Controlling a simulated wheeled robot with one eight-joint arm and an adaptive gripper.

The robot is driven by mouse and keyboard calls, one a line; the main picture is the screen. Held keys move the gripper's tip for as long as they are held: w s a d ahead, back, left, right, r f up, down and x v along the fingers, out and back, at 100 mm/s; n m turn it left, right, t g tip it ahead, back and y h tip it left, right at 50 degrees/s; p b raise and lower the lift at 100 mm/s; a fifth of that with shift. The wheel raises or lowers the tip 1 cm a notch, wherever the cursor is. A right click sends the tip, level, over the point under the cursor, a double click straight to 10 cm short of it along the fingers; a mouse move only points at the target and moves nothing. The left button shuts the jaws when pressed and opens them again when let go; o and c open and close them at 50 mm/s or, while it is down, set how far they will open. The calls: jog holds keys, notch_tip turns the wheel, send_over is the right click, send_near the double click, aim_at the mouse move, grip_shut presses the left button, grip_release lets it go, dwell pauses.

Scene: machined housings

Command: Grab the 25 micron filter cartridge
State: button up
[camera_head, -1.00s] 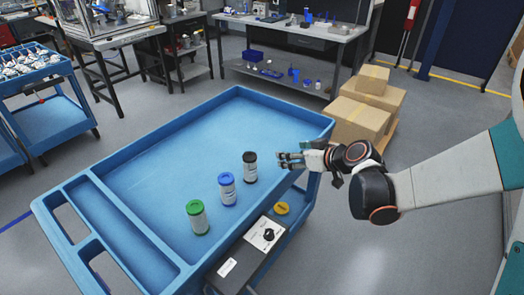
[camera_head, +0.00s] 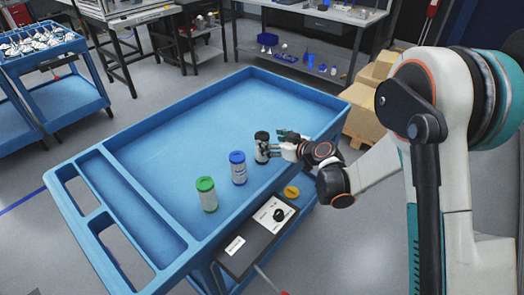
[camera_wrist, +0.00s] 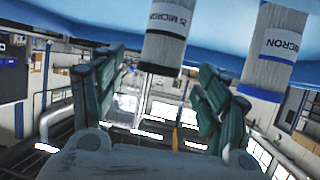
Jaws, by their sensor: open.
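Three white filter cartridges stand upright in the blue cart tray. One has a black cap (camera_head: 261,155), one a blue cap (camera_head: 238,170) and one a green cap (camera_head: 206,196). My gripper (camera_head: 273,143) is open at the black-capped cartridge, with a finger overlapping it in the head view. In the wrist view the black-capped cartridge (camera_wrist: 168,35) shows between the spread fingers (camera_wrist: 163,64), its label ending in "5 MICRON" with the start unclear. The blue-capped cartridge (camera_wrist: 277,48) is right of the fingers there; its label reads "MICRON", number out of sight. I cannot tell contact.
The blue cart (camera_head: 160,137) has a raised rim and bare tray floor behind and left of the cartridges. A control panel (camera_head: 270,215) with a black knob and a yellow button (camera_head: 291,192) sits on its near side. Cardboard boxes (camera_head: 372,105) stand behind at right.

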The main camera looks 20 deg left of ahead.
aim_at(267, 140)
jog(key=shift+b+x, duration=1.25)
jog(key=shift+x, duration=1.75)
jog(key=shift+s+r, duration=0.1)
jog(key=shift+c, duration=0.3)
jog(key=c, duration=1.2)
